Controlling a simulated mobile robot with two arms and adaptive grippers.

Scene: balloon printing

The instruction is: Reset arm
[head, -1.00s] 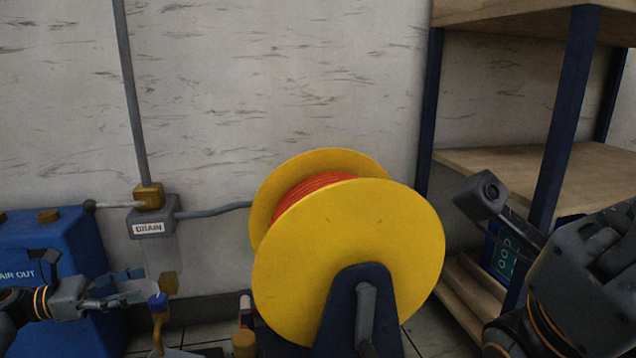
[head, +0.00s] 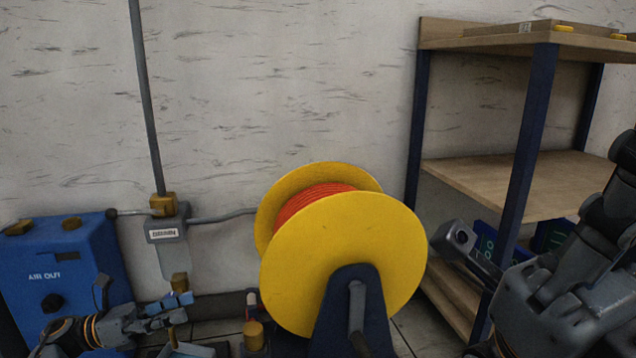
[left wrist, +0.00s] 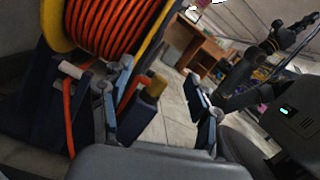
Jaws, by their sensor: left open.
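My left gripper (head: 180,309) is low at the left in the head view, in front of the wall and to the right of the blue box. It is open, with blue-tipped fingers apart and nothing held. In the left wrist view my left gripper (left wrist: 160,100) shows its two fingers spread, with the orange hose reel behind the left finger. My right arm (head: 560,290) comes in at the right edge of the head view; its gripper fingers do not show.
A yellow reel (head: 345,260) with orange hose stands in the middle. A blue air-out box (head: 75,265) is at left. A grey drain fitting (head: 168,232) hangs on the wall. A wooden shelf rack (head: 500,180) stands behind my right arm.

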